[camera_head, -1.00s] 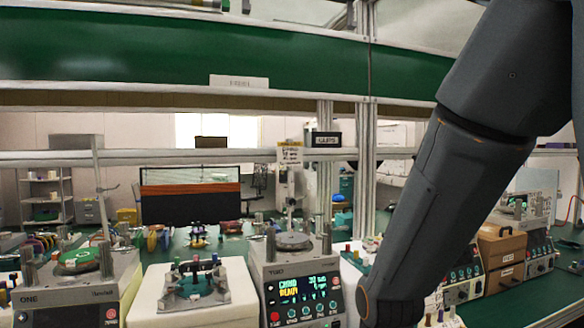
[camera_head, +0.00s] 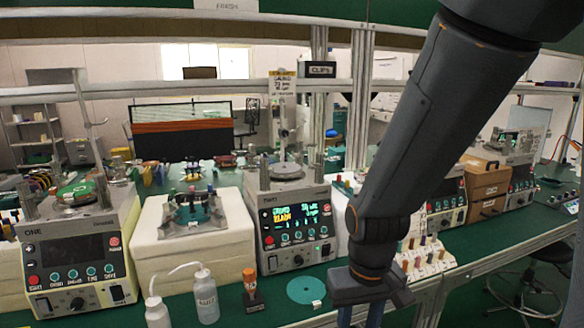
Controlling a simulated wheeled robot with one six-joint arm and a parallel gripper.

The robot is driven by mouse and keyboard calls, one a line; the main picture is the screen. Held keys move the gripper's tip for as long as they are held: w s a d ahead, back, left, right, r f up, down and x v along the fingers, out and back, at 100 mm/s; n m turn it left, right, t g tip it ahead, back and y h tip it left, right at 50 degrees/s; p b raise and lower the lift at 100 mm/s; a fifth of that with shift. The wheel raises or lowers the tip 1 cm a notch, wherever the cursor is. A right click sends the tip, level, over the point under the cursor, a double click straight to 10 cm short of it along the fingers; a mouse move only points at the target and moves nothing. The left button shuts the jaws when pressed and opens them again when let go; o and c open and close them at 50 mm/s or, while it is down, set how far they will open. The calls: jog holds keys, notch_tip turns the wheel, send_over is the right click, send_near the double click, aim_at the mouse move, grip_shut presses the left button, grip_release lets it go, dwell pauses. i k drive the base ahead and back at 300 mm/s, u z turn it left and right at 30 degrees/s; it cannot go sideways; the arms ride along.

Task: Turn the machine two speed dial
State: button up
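Machine two (camera_head: 292,225) is a light metal box with a lit screen and stands on the bench at the picture's middle. A row of small teal knobs (camera_head: 298,237) runs under its screen. A larger dark dial (camera_head: 298,260) sits low on its front. The labels are too small to tell which one is the speed dial. My gripper (camera_head: 360,314) hangs in front of the bench, right of and below the machine's panel. It is apart from the dials. Its lower end is cut off by the picture's bottom edge, so its opening is unclear.
Machine one (camera_head: 78,262) stands at the left, with a white foam block (camera_head: 195,248) between the machines. A white rack of small parts (camera_head: 425,258) is at right.

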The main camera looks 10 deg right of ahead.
aim_at(298, 260)
jog(key=z, duration=1.6)
jog(key=k, duration=0.65)
jog(key=u, duration=0.3)
